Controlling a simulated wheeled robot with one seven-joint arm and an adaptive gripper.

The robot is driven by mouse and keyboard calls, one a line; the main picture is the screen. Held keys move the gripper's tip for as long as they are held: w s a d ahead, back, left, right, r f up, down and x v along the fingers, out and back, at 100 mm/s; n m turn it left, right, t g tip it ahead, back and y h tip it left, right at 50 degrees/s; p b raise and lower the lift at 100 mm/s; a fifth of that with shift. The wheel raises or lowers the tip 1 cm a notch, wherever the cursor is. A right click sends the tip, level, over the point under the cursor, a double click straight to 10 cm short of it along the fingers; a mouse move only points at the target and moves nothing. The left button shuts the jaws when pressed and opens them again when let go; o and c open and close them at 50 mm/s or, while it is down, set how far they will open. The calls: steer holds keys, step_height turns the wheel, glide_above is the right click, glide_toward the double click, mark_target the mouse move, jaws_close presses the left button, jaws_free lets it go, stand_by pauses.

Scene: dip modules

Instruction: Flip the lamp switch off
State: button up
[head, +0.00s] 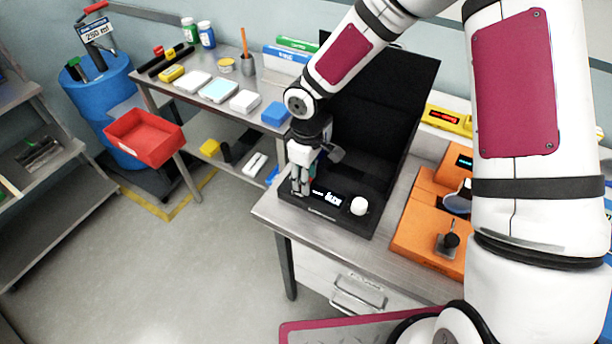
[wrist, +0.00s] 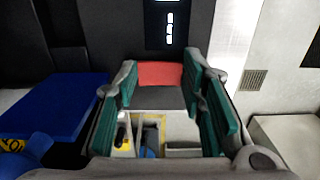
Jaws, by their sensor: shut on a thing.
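The black lamp box (head: 335,216) stands on the metal bench, with a lit display (head: 327,196) and a white knob (head: 359,205) on its front panel. My gripper (head: 300,189) points down at the left end of this panel, left of the display. In the wrist view a red piece (wrist: 160,74), which looks like the lamp switch, lies between the green-padded fingertips (wrist: 160,82). The gripper is shut on it. In the head view the fingers hide the switch, and its position cannot be told. The display (wrist: 169,28) shows above the fingertips in the wrist view.
An orange device (head: 425,222) sits to the right of the black box. A blue box (head: 275,114) lies behind and left of my gripper. A red bin (head: 145,136) stands at the left, with clear floor (head: 170,265) in front of the bench.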

steer(key=o, duration=1.1)
steer(key=shift+o, duration=0.2)
steer(key=shift+s, duration=0.1)
steer(key=shift+s+a+t+h+p, duration=0.15)
steer(key=shift+t+h+p, duration=0.15)
steer(key=shift+t+p, duration=0.15)
steer(key=shift+r, duration=0.3)
step_height(320, 180, up, 13)
steer(key=s, duration=0.1)
steer(key=s+d+r+m+t, duration=0.1)
steer(key=s+d+r+m, duration=0.2)
steer(key=r, duration=0.4)
steer(key=s+d+r+m+t+h, duration=0.1)
steer(key=s+d+r+m, duration=0.2)
steer(key=s+d+r, duration=0.3)
steer(key=shift+d+r+h, duration=0.3)
steer(key=shift+d+r, duration=0.55)
steer(key=shift+d, duration=0.2)
